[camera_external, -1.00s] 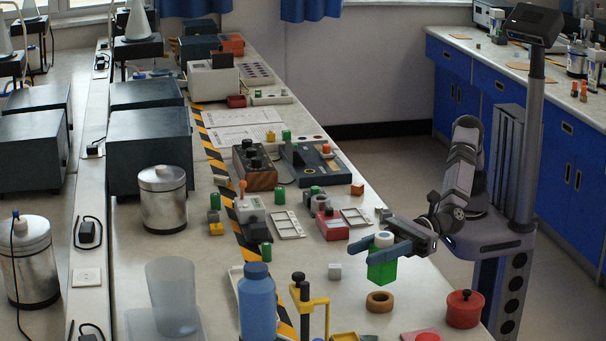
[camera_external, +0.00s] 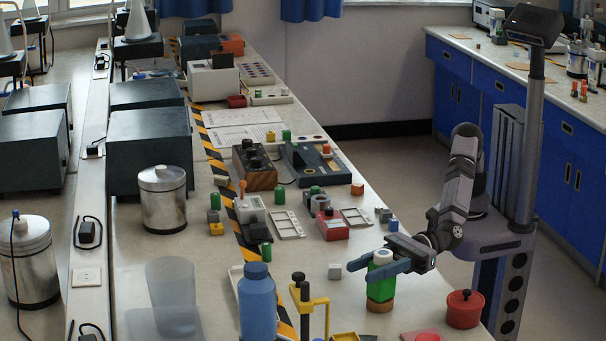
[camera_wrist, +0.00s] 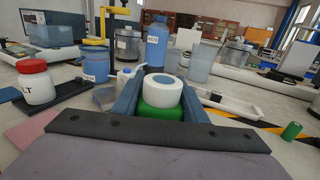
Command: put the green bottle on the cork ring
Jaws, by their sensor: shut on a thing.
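The green bottle (camera_external: 381,286) has a white cap and is upright in the external view. My gripper (camera_external: 366,270) is shut on it, with the blue fingers on either side near its top. The cork ring (camera_external: 379,306) is directly under the bottle on the bench. The bottle's bottom meets or overlaps the ring's top edge in the picture; I cannot tell whether its weight rests there. In the wrist view the bottle's white cap (camera_wrist: 162,92) and green body (camera_wrist: 172,112) show between the fingers, and the ring is hidden.
A red round container (camera_external: 465,309) stands right of the ring. A blue bottle (camera_external: 257,303) and a yellow stand (camera_external: 311,308) are to the left. A red-lidded white jar (camera_wrist: 36,82) shows in the wrist view.

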